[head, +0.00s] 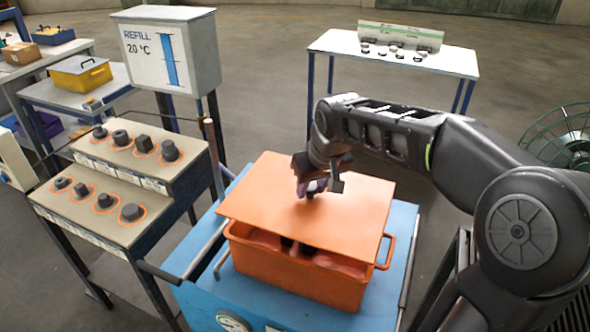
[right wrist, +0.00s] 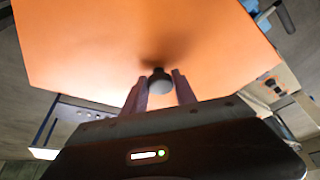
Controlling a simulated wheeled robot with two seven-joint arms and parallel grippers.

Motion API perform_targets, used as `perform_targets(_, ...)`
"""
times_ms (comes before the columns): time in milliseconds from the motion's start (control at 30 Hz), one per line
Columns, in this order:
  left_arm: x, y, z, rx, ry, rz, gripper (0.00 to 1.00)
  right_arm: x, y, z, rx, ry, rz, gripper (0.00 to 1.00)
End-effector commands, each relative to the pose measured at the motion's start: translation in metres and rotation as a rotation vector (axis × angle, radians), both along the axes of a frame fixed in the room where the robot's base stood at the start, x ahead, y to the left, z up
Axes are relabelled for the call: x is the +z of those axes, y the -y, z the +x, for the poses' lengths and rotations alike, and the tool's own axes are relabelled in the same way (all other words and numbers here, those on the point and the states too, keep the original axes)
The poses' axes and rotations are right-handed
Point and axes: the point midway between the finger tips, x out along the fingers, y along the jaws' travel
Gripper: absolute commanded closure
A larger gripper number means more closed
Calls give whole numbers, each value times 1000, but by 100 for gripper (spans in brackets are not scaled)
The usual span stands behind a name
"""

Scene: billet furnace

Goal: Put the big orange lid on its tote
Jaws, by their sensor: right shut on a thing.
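The big orange lid (head: 285,205) is a flat square plate over the orange tote (head: 300,278), which stands on a blue cart. The lid sits askew and its front edge leaves part of the tote's inside showing. Whether the lid touches the rim I cannot tell. My right gripper (head: 312,190) is above the lid's middle. In the right wrist view the fingers (right wrist: 160,88) are shut on a dark round knob (right wrist: 160,80) on the lid (right wrist: 140,45). My left gripper is not in view.
The blue cart (head: 205,300) has bare top around the tote. A stepped stand (head: 125,175) with dark parts is at the left. A refill box (head: 170,50) stands behind it. A white table (head: 395,52) is at the back, a green fan (head: 570,135) at the right.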

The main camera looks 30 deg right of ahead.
Motion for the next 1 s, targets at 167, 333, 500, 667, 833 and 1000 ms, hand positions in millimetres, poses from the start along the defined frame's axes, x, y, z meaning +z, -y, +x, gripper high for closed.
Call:
perform_targets(167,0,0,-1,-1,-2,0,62,0,0,0,0,1,0,100)
perform_targets(333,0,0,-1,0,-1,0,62,0,0,0,0,1,0,100)
perform_targets(500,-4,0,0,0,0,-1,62,-5,0,0,0,1,0,100)
perform_targets(667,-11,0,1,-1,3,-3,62,-16,0,0,0,1,0,100)
perform_targets(833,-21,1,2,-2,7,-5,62,-32,0,0,-1,0,0,100)
perform_targets(1000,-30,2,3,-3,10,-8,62,-46,0,0,0,0,0,100)
